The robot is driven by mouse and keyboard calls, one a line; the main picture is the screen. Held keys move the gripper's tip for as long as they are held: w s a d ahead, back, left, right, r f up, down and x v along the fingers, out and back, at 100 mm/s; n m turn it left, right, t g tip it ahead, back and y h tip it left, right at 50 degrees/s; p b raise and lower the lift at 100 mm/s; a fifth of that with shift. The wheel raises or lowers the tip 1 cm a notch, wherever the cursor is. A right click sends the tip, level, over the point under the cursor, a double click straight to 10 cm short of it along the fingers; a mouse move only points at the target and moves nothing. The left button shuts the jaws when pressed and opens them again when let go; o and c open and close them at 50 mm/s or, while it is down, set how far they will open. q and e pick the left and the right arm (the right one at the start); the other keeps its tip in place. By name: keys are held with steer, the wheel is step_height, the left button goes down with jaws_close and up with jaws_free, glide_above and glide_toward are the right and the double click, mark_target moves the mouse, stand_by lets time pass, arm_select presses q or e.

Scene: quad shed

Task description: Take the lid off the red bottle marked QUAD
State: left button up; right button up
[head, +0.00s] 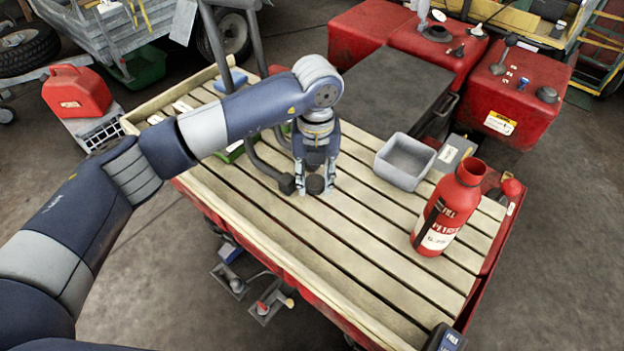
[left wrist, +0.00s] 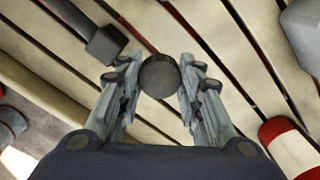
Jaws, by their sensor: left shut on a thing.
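A red bottle (head: 447,212) stands upright at the right of the slatted table, its mouth open with no lid on it. Its white label lettering is too blurred to read surely. The bottle also shows in part at the lower right of the left wrist view (left wrist: 290,148). My left gripper (head: 315,188) points down over the middle of the table, well to the left of the bottle. It is shut on a dark round lid (left wrist: 160,76), held between the fingertips. The lid is close to the slats; I cannot tell whether it touches them. My right gripper is out of view.
A grey open bin (head: 404,165) stands behind and left of the bottle. A black handle-like bar (head: 262,165) is close left of my gripper. A dark case (head: 385,95) is at the back. The table's front slats (head: 365,265) are clear.

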mark_target(312, 180)
arm_select(q)
steer(key=shift+a, duration=0.35)
steer(key=shift+f, duration=0.2)
step_height(312, 180, down, 3)
steer(key=shift+p, duration=0.9)
steer(key=shift+f+b, duration=0.3)
steer(key=shift+b, duration=0.05)
steer(key=o, duration=0.9)
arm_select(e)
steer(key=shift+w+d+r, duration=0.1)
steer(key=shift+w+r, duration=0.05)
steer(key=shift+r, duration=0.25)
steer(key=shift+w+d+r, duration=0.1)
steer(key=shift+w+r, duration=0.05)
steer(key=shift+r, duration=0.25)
arm_select(q)
steer(key=shift+r, duration=0.15)
